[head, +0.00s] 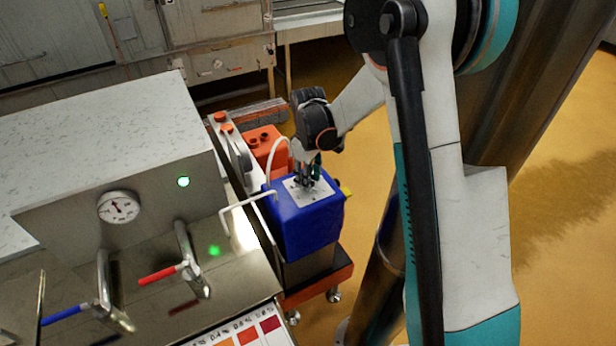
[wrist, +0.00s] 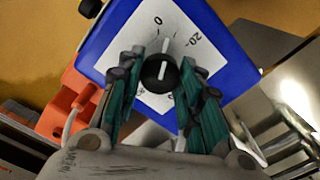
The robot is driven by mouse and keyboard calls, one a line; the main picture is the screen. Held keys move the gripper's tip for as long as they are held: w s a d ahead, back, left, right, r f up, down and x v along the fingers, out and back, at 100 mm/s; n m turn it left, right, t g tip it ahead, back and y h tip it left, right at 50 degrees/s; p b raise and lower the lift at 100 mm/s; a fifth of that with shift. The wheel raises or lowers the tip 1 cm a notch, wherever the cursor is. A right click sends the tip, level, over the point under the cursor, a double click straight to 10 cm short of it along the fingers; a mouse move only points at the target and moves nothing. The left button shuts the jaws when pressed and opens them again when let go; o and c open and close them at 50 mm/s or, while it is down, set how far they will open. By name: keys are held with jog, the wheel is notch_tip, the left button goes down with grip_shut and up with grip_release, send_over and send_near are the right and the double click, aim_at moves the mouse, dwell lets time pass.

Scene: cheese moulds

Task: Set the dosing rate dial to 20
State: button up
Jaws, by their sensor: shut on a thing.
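The dosing unit is a blue box (head: 305,232) with a white dial plate (head: 296,197) on top. In the wrist view, the plate (wrist: 182,22) carries printed marks, with 0 at the top and 20 to its right. A round black knob (wrist: 160,76) with a white pointer line sits on the plate. The line points up, close to the 0 and turned slightly towards the 20. My gripper (head: 308,180) reaches down onto the plate. In the wrist view, my gripper (wrist: 160,68) has its fingers on both sides of the knob, shut on it. The lower marks are partly hidden.
An orange container (head: 262,145) stands behind the blue box, on a low orange wheeled cart (head: 322,286). A bent white pipe (head: 246,200) reaches close to the box's left side. The steel vat with a gauge (head: 118,207) and red-handled valve (head: 165,274) stands left.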

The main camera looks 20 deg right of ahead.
jog(key=m, duration=0.3)
jog(key=shift+m, duration=0.4)
jog(key=shift+m+b, duration=0.3)
jog(key=shift+m, duration=1.5)
jog(key=o, duration=1.1)
jog(key=shift+c, duration=0.2)
notch_tip(320, 180, up, 12)
